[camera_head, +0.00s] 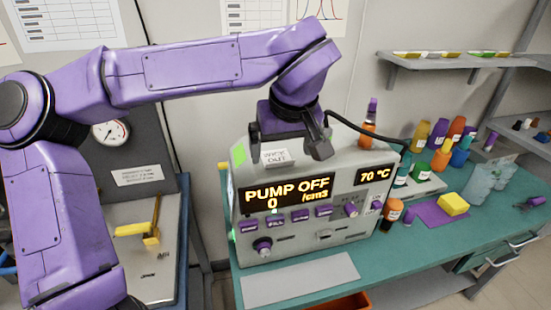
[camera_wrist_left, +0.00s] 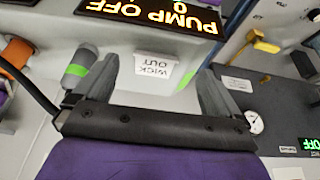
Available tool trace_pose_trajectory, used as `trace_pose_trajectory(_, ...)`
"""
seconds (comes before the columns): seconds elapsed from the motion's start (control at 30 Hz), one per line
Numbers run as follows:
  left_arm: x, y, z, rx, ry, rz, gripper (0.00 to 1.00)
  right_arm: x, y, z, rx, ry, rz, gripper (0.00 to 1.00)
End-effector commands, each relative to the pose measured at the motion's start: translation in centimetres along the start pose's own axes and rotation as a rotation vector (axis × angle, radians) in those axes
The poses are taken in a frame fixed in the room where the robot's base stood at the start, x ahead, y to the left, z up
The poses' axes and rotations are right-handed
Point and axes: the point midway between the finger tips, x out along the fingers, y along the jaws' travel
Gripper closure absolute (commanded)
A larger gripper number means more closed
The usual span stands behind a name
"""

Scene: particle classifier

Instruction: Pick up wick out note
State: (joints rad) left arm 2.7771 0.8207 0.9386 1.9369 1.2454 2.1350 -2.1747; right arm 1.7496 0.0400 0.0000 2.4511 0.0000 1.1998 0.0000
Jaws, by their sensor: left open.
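The wick out note (camera_head: 276,157) is a small white card with dark lettering on top of the grey classifier machine (camera_head: 345,205). It also shows upside down in the left wrist view (camera_wrist_left: 157,69), between the two fingers as seen there. My left gripper (camera_head: 287,143) is open above the machine's top, with its fingers spread to either side of the note. I see no finger touching the note, and how far the fingertips are from it is hard to tell. My right gripper is in neither view.
The machine's front shows a lit "PUMP OFF" display. An orange bottle with a purple cap (camera_head: 369,125) stands behind it, and a black tube runs near its top right. Several coloured bottles, a yellow block (camera_head: 453,204) and clear containers stand on the teal bench at right.

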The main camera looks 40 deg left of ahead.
Motion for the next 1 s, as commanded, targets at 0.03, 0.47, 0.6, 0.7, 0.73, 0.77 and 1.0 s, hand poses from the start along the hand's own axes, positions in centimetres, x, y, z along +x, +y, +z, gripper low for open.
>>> trace_pose_trajectory(0.03,1.0,-0.1,0.0,0.001,-0.006,-0.004,0.02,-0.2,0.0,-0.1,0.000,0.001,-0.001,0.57)
trace_pose_trajectory(0.47,3.9,-0.2,-0.1,-0.004,-0.001,-0.003,0.09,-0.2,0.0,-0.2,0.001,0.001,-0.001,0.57)
trace_pose_trajectory(0.6,3.9,-0.2,-0.1,-0.004,-0.001,-0.003,0.54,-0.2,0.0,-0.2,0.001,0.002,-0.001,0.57)
trace_pose_trajectory(0.7,3.9,-0.2,-0.1,-0.004,-0.001,-0.003,0.61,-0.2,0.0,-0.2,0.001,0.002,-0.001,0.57)
trace_pose_trajectory(0.73,3.9,-0.2,-0.1,-0.004,-0.001,-0.003,0.61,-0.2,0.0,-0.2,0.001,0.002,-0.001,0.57)
trace_pose_trajectory(0.77,3.9,-0.2,-0.1,-0.004,-0.001,-0.003,0.61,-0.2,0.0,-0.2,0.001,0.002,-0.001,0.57)
trace_pose_trajectory(1.0,3.5,-0.2,-0.2,-0.006,0.000,-0.003,0.61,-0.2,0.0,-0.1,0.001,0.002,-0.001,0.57)
